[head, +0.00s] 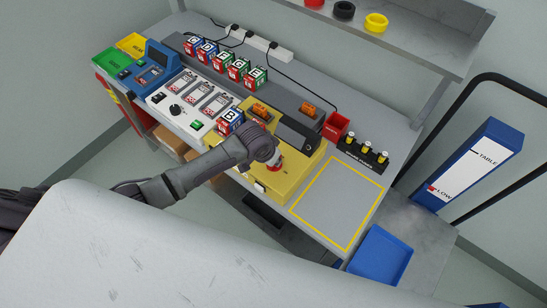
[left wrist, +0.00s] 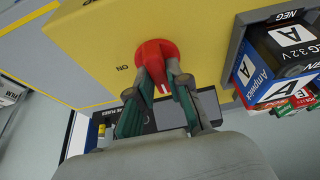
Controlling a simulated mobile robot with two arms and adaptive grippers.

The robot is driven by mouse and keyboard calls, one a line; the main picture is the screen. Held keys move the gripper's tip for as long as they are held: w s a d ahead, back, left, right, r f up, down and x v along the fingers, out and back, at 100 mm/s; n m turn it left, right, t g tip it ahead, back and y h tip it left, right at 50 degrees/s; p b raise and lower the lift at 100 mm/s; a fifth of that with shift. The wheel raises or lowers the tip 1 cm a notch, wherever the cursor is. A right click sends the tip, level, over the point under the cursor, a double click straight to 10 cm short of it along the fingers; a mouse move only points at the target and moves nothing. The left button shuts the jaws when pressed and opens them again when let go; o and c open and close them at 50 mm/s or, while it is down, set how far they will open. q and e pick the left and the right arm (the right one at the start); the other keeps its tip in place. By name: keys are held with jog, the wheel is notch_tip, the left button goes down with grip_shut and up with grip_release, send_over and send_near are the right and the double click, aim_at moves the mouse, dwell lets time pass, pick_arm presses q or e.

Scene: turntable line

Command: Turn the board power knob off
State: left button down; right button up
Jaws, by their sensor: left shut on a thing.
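The board is a yellow box (head: 300,181) on the bench in the head view, and its yellow face (left wrist: 100,50) fills the upper left wrist view. A red knob (left wrist: 156,56) with a white mark sits on that face, beside a printed ON label (left wrist: 122,68). The white mark points toward the bottom of the wrist picture, not at ON. My left gripper (left wrist: 160,82) is shut on the knob, one finger on each side. In the head view, my left gripper (head: 272,160) covers most of the red knob (head: 277,169). My right gripper is not in view.
A blue and black battery block (left wrist: 275,60) sits in a grey holder close to the gripper. The yellow-outlined area (head: 338,203) is clear. A blue tray (head: 380,258) lies lower right.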

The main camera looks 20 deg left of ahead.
pick_arm(q)
jog(key=c, duration=1.1)
grip_release()
jog(key=v, duration=1.2)
jog(key=shift+a, duration=0.1)
